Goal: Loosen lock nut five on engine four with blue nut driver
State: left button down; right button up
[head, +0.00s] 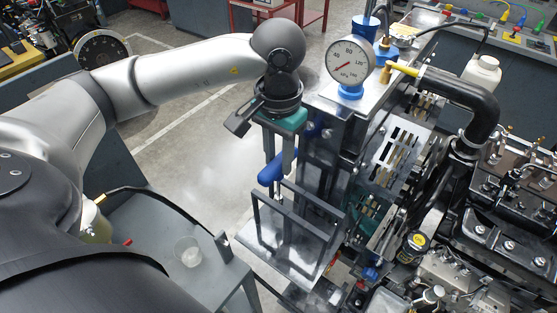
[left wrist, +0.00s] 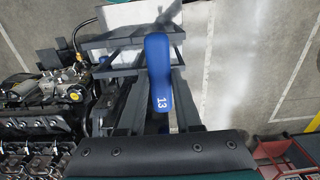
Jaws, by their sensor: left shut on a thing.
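The blue nut driver (head: 270,175) has its handle between the fingers of my left gripper (head: 281,158), which is shut on it. In the left wrist view, the handle of the blue nut driver (left wrist: 158,70) is marked 13 and lies between the fingers of my left gripper (left wrist: 155,85). The driver is above an open metal frame rack (head: 262,225) at the side of the engine stand. An engine (head: 500,225) fills the right of the head view; I cannot tell which numbered engine it is, nor pick out lock nut five. My right gripper is not in view.
A pressure gauge (head: 350,62) stands on the bench top behind the rack. A black hose (head: 470,95) arches toward the engine. A grey table (head: 215,278) with a clear cup (head: 187,252) is at lower left. Open floor (head: 200,150) lies left of the rack.

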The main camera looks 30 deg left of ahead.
aim_at(279, 160)
pick_arm(q)
jog(key=shift+r+p, duration=2.05)
jog(key=shift+r, duration=2.25)
